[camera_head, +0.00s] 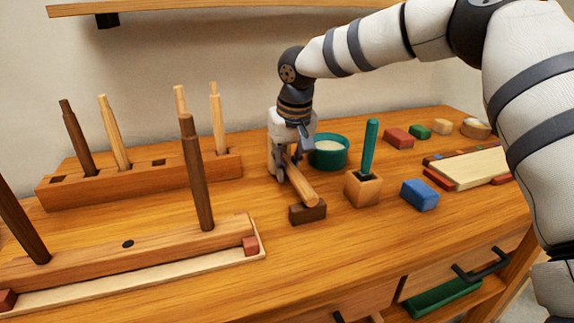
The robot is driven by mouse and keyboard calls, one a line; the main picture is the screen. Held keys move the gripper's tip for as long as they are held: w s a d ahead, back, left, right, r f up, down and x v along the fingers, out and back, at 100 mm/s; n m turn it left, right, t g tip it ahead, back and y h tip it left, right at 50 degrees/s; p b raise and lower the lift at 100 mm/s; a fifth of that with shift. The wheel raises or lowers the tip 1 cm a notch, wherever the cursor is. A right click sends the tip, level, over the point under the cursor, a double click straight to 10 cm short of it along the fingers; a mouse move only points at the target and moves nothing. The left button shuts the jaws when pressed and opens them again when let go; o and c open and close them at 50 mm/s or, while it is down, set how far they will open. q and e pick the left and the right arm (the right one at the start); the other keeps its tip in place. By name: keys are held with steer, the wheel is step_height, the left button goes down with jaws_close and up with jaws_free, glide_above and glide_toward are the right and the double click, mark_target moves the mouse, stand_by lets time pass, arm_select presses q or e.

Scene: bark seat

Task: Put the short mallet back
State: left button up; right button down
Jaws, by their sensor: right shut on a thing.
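The short mallet has a dark brown block head (307,213) and a light wooden handle (302,188). It lies tilted in the middle of the bench, head toward the front edge. My right gripper (289,168) is shut on the handle's far end, which its fingers partly hide. I cannot tell whether the head touches the bench top. At the back left stands a wooden rack (140,180) holding several upright dark and light handles, with open square slots in its top. My left gripper is not in view.
A teal bowl (329,152) stands just behind the mallet. A wooden block (363,189) holding a teal tool and a blue block (420,194) are to the right.

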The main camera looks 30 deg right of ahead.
steer(key=shift+f, duration=0.25)
steer(key=c, duration=1.4)
jaws_free()
steer(key=v, duration=1.2)
